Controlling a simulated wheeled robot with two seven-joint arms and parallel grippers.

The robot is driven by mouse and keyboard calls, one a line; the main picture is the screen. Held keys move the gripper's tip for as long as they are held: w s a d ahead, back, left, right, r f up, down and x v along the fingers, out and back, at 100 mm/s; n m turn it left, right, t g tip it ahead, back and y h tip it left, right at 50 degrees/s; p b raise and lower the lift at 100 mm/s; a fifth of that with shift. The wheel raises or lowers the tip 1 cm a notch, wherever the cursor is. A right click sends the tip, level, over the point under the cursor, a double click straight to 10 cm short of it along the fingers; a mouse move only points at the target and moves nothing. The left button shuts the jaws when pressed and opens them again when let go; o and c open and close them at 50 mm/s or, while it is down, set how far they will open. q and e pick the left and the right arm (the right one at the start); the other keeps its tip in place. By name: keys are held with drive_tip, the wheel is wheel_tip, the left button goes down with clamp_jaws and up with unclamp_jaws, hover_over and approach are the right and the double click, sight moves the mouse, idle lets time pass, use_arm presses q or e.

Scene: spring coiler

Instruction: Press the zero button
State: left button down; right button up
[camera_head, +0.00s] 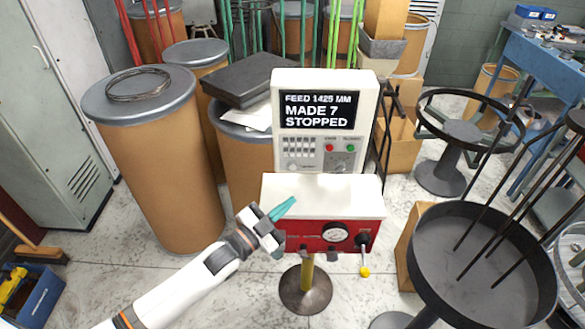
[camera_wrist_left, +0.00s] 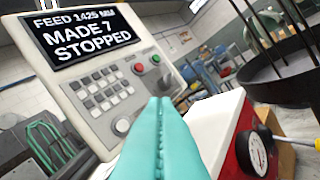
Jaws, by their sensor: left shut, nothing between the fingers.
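The coiler's control panel (camera_head: 284,113) is a white upright box with a screen reading "FEED 1425 MM, MADE 7, STOPPED". Below the screen are a grey keypad (camera_head: 299,147), a red button (camera_head: 329,147), a green button (camera_head: 351,148) and a knob. The zero button's label is too small to read. In the left wrist view the keypad (camera_wrist_left: 100,90), red button (camera_wrist_left: 139,68) and green button (camera_wrist_left: 155,59) show beyond my fingers. My left gripper (camera_head: 292,201) is shut and empty, with teal fingers over the white machine top, below and apart from the panel. My right gripper is not in view.
The red and white machine body (camera_head: 315,187) below the panel carries a gauge (camera_head: 335,232) and a yellow-tipped lever (camera_head: 364,270). Brown drums (camera_head: 160,160) stand left. A dark round tray (camera_head: 480,255) with upright rods stands right. Open space lies before the panel face.

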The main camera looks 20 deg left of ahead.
use_arm(q)
drive_tip(key=shift+w, duration=0.1)
drive_tip(key=b, duration=0.5)
approach(293, 168)
drive_tip(key=w+d+r, duration=0.1)
drive_tip(key=w+d, duration=0.3)
drive_tip(key=shift+w+d, duration=0.2)
drive_tip(key=shift+d, duration=0.05)
drive_tip(key=shift+r, duration=0.1)
idle(1.3)
drive_tip(key=shift+w+a, duration=0.1)
drive_tip(key=shift+w, duration=0.3)
drive_tip(key=shift+w+a, duration=0.1)
drive_tip(key=shift+w, duration=0.25)
idle(0.5)
drive_tip(key=shift+s+r, duration=0.1)
drive_tip(key=shift+s+d+p, duration=0.25)
drive_tip(key=shift+s+p, duration=0.05)
drive_tip(key=shift+s, duration=0.4)
